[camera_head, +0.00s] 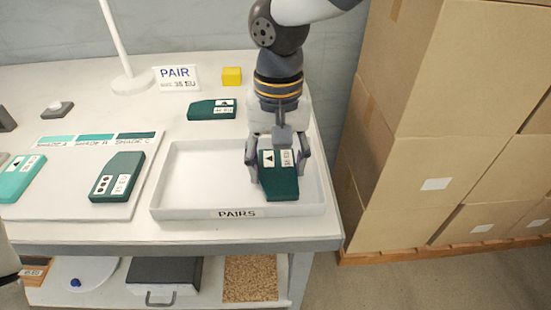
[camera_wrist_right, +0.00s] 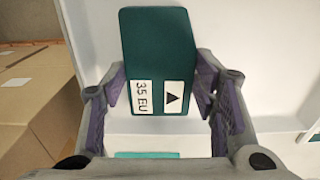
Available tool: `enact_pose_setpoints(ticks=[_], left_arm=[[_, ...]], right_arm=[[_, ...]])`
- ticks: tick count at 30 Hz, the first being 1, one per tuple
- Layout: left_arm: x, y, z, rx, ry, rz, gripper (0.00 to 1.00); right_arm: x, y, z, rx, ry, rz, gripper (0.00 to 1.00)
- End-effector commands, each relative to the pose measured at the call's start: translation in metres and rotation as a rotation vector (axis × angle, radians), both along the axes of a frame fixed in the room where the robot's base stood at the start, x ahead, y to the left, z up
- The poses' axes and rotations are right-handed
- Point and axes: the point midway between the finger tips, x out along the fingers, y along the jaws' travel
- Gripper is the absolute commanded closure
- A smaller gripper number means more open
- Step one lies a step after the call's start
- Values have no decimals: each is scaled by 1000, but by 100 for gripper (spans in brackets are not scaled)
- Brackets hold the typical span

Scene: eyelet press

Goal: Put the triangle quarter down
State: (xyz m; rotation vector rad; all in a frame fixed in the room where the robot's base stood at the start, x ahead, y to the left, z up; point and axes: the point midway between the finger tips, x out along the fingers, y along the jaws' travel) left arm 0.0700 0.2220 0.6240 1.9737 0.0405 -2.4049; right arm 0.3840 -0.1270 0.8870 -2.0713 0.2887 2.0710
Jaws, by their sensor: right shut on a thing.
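The triangle quarter (camera_head: 281,187) is a dark green block with a white triangle label and a "35 EU" label. My right gripper (camera_head: 278,165) is shut on it, inside the right half of the white PAIRS tray (camera_head: 180,212). In the right wrist view, the triangle quarter (camera_wrist_right: 158,60) lies between the purple-padded fingers of my right gripper (camera_wrist_right: 160,95), labels facing the camera. I cannot tell whether its underside touches the tray floor. My left gripper is not in view; only a bit of pale arm shows at the lower left edge.
The tray's left half is empty. A dark green quarter with dots (camera_head: 117,178) and a lighter teal one (camera_head: 20,178) lie on the shade board (camera_head: 75,205). Another dark green quarter (camera_head: 211,109) lies behind the tray. Cardboard boxes (camera_head: 440,90) stand right of the table.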

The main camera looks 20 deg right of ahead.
Motion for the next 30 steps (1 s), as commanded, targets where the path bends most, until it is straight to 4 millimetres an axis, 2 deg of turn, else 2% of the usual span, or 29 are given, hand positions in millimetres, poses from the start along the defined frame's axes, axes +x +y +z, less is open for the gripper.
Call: enact_pose_setpoints(ticks=[9,10,12,13,23,26,30], left_arm=[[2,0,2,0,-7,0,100],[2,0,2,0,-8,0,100],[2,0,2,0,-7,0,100],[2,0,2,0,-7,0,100],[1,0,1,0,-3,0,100],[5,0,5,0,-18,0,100],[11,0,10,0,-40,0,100]], right_arm=[[0,0,0,0,-5,0,72],[0,0,0,1,-5,0,44],[0,1,0,1,-5,0,28],[0,1,0,1,-5,0,26],[0,0,4,2,-6,-1,26],[1,0,25,0,-14,-3,26],[1,0,66,0,-17,-3,26]])
